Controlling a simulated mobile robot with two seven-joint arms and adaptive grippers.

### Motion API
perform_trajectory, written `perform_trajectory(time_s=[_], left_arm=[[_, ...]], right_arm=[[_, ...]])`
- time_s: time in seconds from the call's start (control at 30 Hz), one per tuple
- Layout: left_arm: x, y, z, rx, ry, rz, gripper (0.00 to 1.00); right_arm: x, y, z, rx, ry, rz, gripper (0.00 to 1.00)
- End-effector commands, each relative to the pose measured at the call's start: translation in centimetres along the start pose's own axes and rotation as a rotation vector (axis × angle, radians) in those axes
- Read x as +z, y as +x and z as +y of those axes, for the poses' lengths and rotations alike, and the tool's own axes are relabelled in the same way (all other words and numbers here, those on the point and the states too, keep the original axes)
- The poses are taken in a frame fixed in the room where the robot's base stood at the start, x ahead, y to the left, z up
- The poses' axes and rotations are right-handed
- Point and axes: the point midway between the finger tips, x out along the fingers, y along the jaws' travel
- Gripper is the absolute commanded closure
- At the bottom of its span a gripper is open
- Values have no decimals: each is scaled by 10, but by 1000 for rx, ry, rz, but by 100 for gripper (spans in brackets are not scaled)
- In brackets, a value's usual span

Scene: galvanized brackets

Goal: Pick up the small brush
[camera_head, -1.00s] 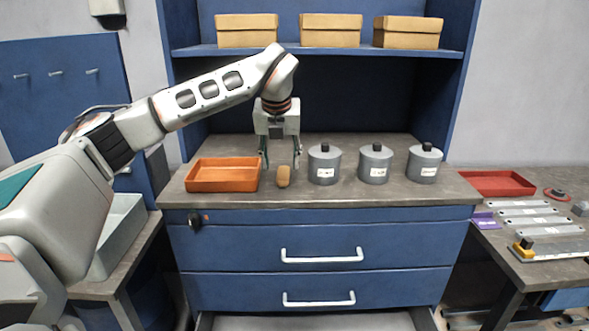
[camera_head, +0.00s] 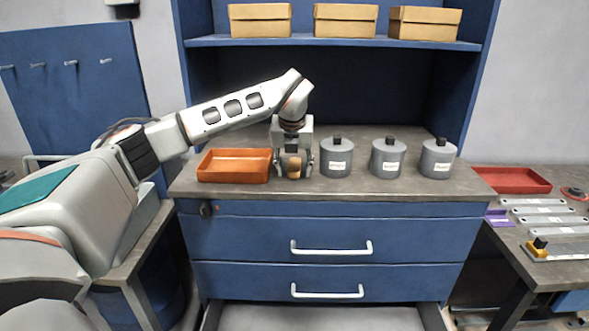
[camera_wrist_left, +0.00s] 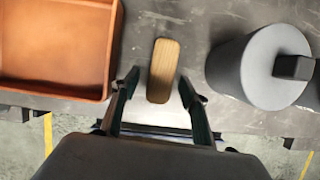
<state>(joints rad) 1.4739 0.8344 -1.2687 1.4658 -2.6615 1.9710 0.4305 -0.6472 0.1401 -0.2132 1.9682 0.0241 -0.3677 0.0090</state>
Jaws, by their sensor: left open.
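The small brush is a short wooden block (camera_head: 295,167) on the grey worktop, between the orange tray and the nearest grey canister. My left gripper (camera_head: 293,172) is lowered over it, with a finger on each side. In the left wrist view the brush (camera_wrist_left: 163,70) lies with its near end between the open fingertips (camera_wrist_left: 160,88). A gap shows on both sides of the wood, so the fingers look apart from it. The brush's underside and any bristles are hidden. My right gripper is not in view.
The orange tray (camera_head: 234,177) stands close on the left; it also shows in the wrist view (camera_wrist_left: 108,50). A lidded grey canister (camera_head: 336,160) stands close on the right, with two more beyond it. A shelf (camera_head: 330,41) with cardboard boxes hangs above.

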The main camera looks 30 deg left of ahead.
Motion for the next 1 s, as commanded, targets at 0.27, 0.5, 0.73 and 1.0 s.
perform_trajectory(time_s=[0.27, 0.5, 0.73, 1.0], left_arm=[[0, 0, 0, 0, 0, 0, 97], [0, -1, 0, 0, 0, 0, 97], [6, -13, 0, -1, -2, -1, 97], [30, -69, 0, -3, -4, -6, 97]], right_arm=[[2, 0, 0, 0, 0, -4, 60], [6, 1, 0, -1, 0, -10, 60], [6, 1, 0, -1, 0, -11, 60], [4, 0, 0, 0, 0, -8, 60]])
